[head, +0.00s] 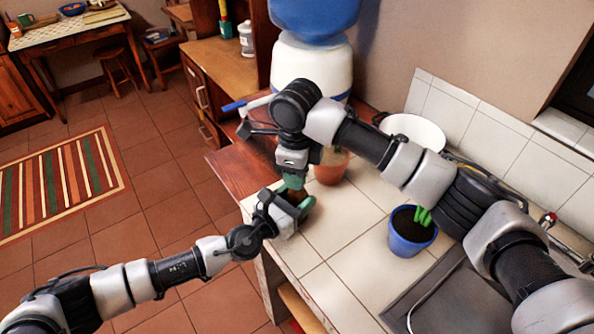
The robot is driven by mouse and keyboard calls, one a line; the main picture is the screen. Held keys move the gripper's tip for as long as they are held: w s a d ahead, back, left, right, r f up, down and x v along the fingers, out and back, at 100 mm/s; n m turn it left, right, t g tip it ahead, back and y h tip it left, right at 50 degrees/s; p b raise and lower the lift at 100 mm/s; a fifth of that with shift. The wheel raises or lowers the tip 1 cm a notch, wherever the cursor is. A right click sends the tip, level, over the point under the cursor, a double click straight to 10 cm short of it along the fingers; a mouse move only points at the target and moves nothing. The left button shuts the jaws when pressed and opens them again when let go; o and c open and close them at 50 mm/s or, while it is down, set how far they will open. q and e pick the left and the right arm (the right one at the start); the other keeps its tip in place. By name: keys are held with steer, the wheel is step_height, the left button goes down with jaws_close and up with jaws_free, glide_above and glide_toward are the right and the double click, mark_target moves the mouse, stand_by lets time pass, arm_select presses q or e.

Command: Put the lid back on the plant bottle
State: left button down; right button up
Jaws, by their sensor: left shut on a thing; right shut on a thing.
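My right gripper (292,172) comes down from above near the left edge of the tiled counter, shut on a small green piece (293,184), apparently the lid. My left gripper (283,209) reaches in from the left just below it, shut on a small dark and green thing (305,206), apparently the plant bottle. The two grippers are very close together, one above the other. They hide most of both held things, so I cannot tell whether the lid touches the bottle.
A terracotta pot (332,167) stands just behind the grippers. A blue pot (410,234) with soil and a green plant stands by the sink (455,303). A white bowl (413,129) and a water dispenser (312,66) are farther back. The tiled counter (337,226) has free room in front.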

steer(key=o, duration=0.9)
steer(key=shift+r, duration=2.3)
steer(key=shift+c, duration=0.4)
